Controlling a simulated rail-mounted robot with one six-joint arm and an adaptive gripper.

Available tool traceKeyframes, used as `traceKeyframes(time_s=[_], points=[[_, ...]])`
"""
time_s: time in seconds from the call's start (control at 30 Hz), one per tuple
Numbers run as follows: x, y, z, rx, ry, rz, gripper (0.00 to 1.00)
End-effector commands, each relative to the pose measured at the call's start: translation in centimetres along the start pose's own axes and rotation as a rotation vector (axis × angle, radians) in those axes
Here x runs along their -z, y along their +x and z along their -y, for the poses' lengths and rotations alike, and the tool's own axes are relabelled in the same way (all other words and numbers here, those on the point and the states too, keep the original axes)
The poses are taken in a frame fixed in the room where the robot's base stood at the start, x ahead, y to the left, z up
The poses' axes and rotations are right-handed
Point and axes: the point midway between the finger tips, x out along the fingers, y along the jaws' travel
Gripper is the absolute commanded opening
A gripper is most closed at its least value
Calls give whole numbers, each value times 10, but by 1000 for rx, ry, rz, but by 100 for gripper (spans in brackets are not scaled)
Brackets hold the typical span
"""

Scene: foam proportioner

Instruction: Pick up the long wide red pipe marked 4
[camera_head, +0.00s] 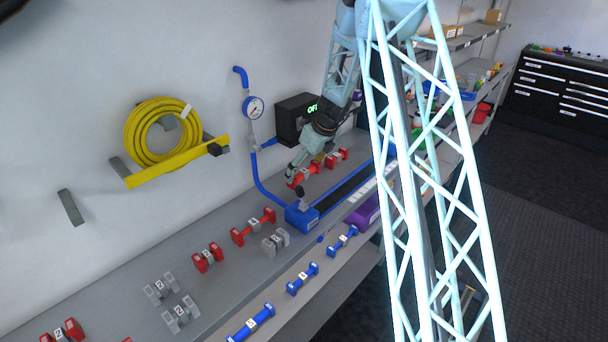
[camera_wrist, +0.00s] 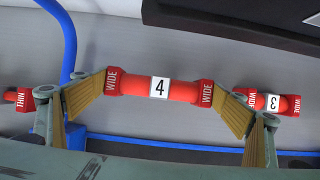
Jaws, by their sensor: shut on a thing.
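The long wide red pipe marked 4 (camera_wrist: 160,87) lies across the middle of the wrist view, with a red WIDE collar at each end. My gripper (camera_wrist: 166,92) has one tan-padded finger against each end collar and is shut on the pipe lengthwise. In the head view the pipe (camera_head: 304,176) shows under my gripper (camera_head: 303,166), at the back of the grey bench near the wall. I cannot tell whether it is clear of the bench.
A red pipe marked 3 (camera_wrist: 275,104) lies close to the right finger. A blue riser pipe (camera_head: 262,180) with a gauge (camera_head: 254,107) stands left of my gripper. A blue-ended black device (camera_head: 302,216) lies in front. Several red, grey and blue pipes lie along the bench.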

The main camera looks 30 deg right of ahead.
Motion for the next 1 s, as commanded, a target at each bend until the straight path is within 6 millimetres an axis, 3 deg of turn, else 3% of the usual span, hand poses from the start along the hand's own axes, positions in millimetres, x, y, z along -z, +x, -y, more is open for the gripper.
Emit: traceKeyframes(time_s=[0.3,0.5,1.0], points=[[-19,-44,0,1,-2,2,77],[-26,-62,0,1,-1,1,77],[-29,-68,0,0,-1,0,77]])
